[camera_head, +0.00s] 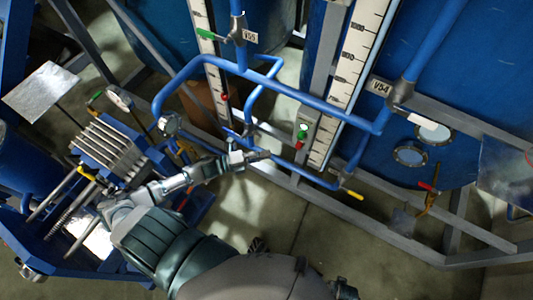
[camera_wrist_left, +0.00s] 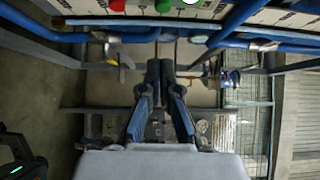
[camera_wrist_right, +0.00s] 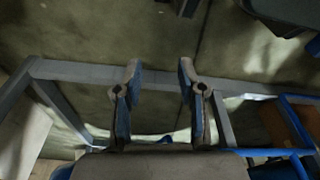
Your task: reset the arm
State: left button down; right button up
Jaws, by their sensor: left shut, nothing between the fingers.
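My left arm (camera_head: 172,245) reaches up from the bottom of the head view and bends to the right. Its gripper (camera_head: 262,155) is in front of the blue pipework, beside the lower pipe; I cannot tell whether it touches. In the left wrist view the left gripper's fingers (camera_wrist_left: 160,75) are together with nothing between them. In the right wrist view my right gripper (camera_wrist_right: 159,75) has its fingers wide apart, empty, over the floor and a grey frame bar. I cannot make out the right gripper in the head view.
Blue pipes (camera_head: 300,97) with valves run in front of large blue tanks (camera_head: 410,90) and white scales (camera_head: 345,75). A plate stack (camera_head: 108,150) on a blue frame stands at left. A grey frame rail (camera_head: 350,223) crosses low. Bare floor (camera_head: 325,245) shows below it.

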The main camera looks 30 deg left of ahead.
pick_arm(q)
jog(key=shift+a+f, duration=0.1)
jog(key=shift+a, duration=0.1)
pick_arm(e)
jog(key=shift+a+r, duration=0.1)
jog(key=shift+a, duration=0.05)
